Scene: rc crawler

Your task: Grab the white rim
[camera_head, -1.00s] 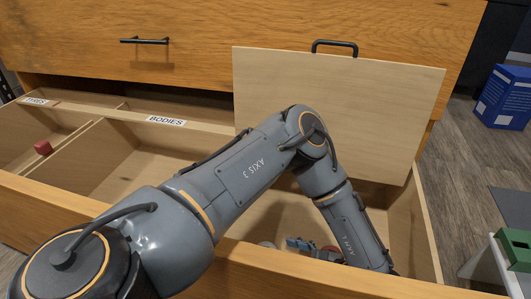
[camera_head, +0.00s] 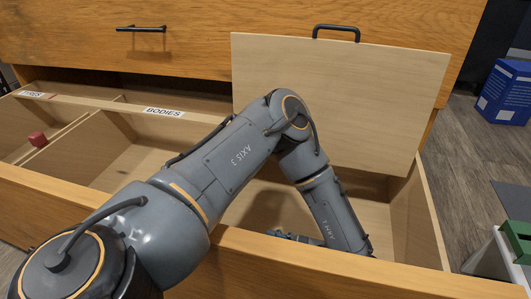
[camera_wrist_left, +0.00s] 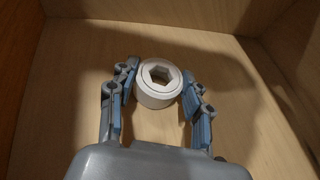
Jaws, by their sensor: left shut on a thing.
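The white rim (camera_wrist_left: 157,98) is a short white cylinder with a hexagonal hole in its top face. It stands upright in a wooden drawer compartment in the left wrist view. My left gripper (camera_wrist_left: 161,72) has one blue-padded finger on each side of the rim and is shut on it. In the head view my left gripper (camera_head: 292,237) shows only in part, low in the right compartment behind the drawer front, and the rim is hidden there. My right gripper is in neither view.
The open drawer (camera_head: 190,228) has compartments labelled TYRES and BODIES. A red block (camera_head: 38,139) lies in the left one. A wooden lid panel (camera_head: 345,95) with a black handle leans upright behind my arm. Compartment walls surround my gripper. A blue box (camera_head: 505,92) stands on the floor at right.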

